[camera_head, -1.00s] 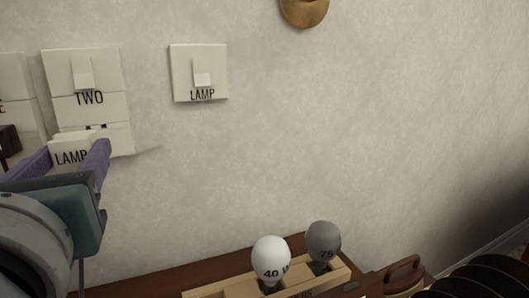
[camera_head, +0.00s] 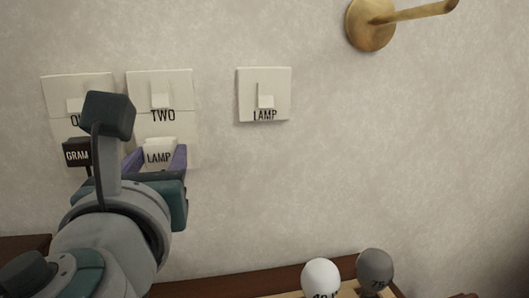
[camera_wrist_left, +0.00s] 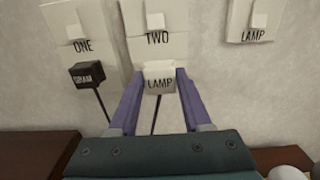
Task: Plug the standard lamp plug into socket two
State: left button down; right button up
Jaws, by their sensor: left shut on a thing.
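The white plug marked LAMP (camera_head: 159,156) is between the purple fingers of my left gripper (camera_head: 156,158), which is shut on it. The plug is at the lower part of socket two (camera_head: 160,98), the white wall plate marked TWO, and covers its holes. I cannot tell how deep it sits. In the left wrist view the plug (camera_wrist_left: 160,82) is just below the word TWO, with a dark cord hanging beneath. My right gripper is not in view.
Socket one (camera_wrist_left: 80,40), left of socket two, has a black plug marked GRAM (camera_head: 77,153) in it. A white LAMP switch (camera_head: 264,95) is on the wall to the right, and a brass fitting (camera_head: 370,25) above it. Bulbs marked 40 (camera_head: 322,277) and 75 (camera_head: 375,268) stand low on a wooden shelf.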

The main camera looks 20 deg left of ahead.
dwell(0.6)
pick_arm(q)
jog(key=shift+p, duration=0.45)
dwell(0.4)
jog(key=shift+p, duration=0.4)
dwell(0.3)
jog(key=shift+p, duration=0.35)
jog(key=shift+x, duration=1.5)
jog(key=shift+c, duration=1.3)
grip_release()
